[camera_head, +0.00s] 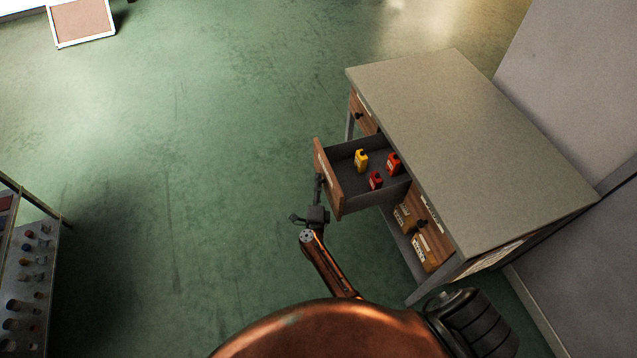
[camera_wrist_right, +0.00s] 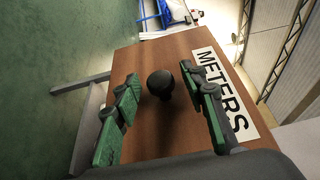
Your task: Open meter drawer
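The meter drawer (camera_head: 328,178) stands pulled out from the left side of the grey-topped desk (camera_head: 460,130). Several small yellow and red meters stand inside it. In the right wrist view its wooden front (camera_wrist_right: 150,50) carries a "METERS" label (camera_wrist_right: 228,95) and a round dark knob (camera_wrist_right: 160,83). My right gripper (camera_head: 317,190) is at the outer face of the drawer. In the right wrist view its green-padded fingers (camera_wrist_right: 159,75) are apart on either side of the knob, with visible gaps. My left gripper is not in view.
Another closed drawer with a dark knob (camera_head: 361,113) is farther along the desk. Lower right are more wooden fronts (camera_head: 428,235). A shelf rack (camera_head: 30,270) with small items stands at the left edge. The green floor (camera_head: 200,130) between is clear.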

